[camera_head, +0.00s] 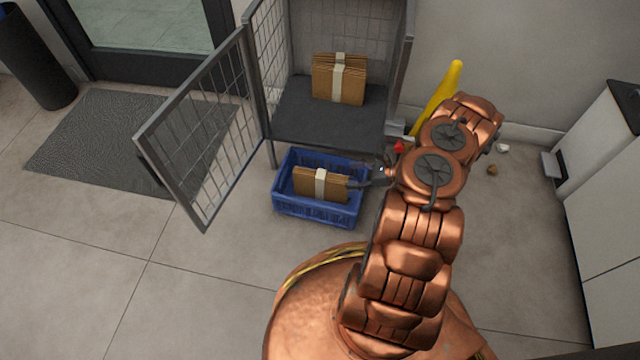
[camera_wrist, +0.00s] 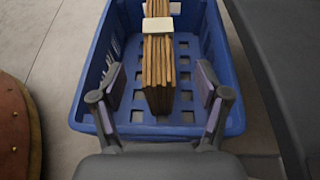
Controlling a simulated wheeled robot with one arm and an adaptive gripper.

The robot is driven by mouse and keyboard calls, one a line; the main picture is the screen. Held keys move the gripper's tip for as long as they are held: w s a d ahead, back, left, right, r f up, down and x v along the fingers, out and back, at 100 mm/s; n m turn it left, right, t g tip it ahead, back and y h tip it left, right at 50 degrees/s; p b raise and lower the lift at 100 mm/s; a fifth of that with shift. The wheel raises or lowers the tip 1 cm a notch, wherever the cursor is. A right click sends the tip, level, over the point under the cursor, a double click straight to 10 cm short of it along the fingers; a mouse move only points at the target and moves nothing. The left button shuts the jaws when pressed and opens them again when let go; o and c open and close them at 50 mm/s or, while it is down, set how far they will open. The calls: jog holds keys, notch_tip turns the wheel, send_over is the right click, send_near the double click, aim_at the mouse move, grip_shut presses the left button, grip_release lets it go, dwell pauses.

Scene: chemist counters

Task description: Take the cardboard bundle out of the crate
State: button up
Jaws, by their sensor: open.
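A blue plastic crate (camera_head: 283,205) stands on the floor in front of the wire cage; it also fills the wrist view (camera_wrist: 222,50). A brown cardboard bundle (camera_head: 308,186) with a pale band stands on edge inside it, also seen in the wrist view (camera_wrist: 158,75). My gripper (camera_head: 358,184) reaches in from the right side of the crate. In the wrist view my gripper (camera_wrist: 160,88) is open, with one finger on each side of the bundle's near end. Gaps show between both fingers and the cardboard.
A second banded cardboard bundle (camera_head: 339,79) stands on the dark shelf (camera_head: 290,115) of the wire cage. The cage's mesh door (camera_head: 197,130) hangs open to the left of the crate. A yellow object (camera_head: 440,92) leans behind my arm. The floor at front left is clear.

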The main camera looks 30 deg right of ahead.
aim_at(336, 177)
jog(key=b+x, duration=0.2)
jog(key=x, duration=0.2)
jog(key=shift+w+a+f+b, duration=0.15)
jog(key=shift+a+f+b, duration=0.05)
jog(key=shift+a+b, duration=0.15)
jog(key=shift+w+a, duration=0.25)
grip_shut()
dwell(0.4)
